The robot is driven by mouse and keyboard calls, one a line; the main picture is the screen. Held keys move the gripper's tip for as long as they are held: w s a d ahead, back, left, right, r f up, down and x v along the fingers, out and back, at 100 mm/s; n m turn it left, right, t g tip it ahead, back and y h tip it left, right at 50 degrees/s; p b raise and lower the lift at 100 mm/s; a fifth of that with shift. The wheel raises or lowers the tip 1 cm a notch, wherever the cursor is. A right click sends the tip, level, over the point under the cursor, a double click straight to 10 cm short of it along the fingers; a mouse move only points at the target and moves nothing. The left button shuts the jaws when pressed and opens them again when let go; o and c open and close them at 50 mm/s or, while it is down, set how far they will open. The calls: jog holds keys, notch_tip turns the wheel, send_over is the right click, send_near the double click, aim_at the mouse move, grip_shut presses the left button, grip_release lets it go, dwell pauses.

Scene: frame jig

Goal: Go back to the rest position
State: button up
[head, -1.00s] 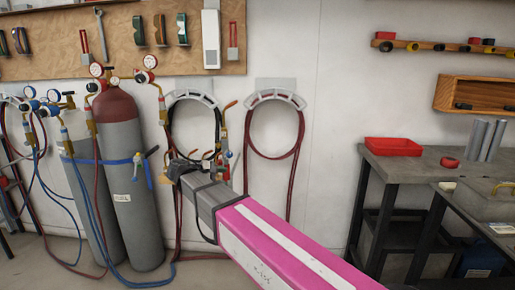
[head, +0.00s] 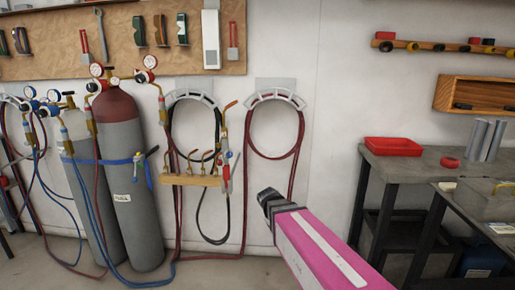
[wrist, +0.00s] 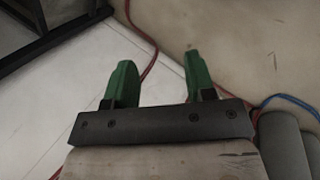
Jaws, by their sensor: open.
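My gripper (wrist: 160,62) shows in the wrist view with its two green fingers standing apart. Nothing is between them. The wrist view shows the pale wall and floor beyond the fingers. In the head view my magenta arm reaches up from the bottom right and ends in a dark joint, in front of the wall. The gripper fingers cannot be made out there. The arm is apart from the small wooden rack (head: 190,180), which holds brass fittings and a torch.
Grey gas cylinders (head: 138,205) with gauges and hoses stand at left. Red hoses (head: 272,152) hang on the wall in the middle. Benches stand at right, one bearing a red tray (head: 393,147). A tool board (head: 120,50) hangs at upper left.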

jog(key=s+d+f+m+y, duration=0.4)
jog(key=s+d+f+m, duration=0.2)
jog(key=d, duration=0.2)
jog(key=shift+s+f+g+y, duration=0.3)
jog(key=shift+s+g+y, duration=0.05)
jog(key=shift+g+y, duration=0.05)
dwell(0.5)
jog(key=shift+c, duration=0.7)
jog(key=shift+a, duration=0.1)
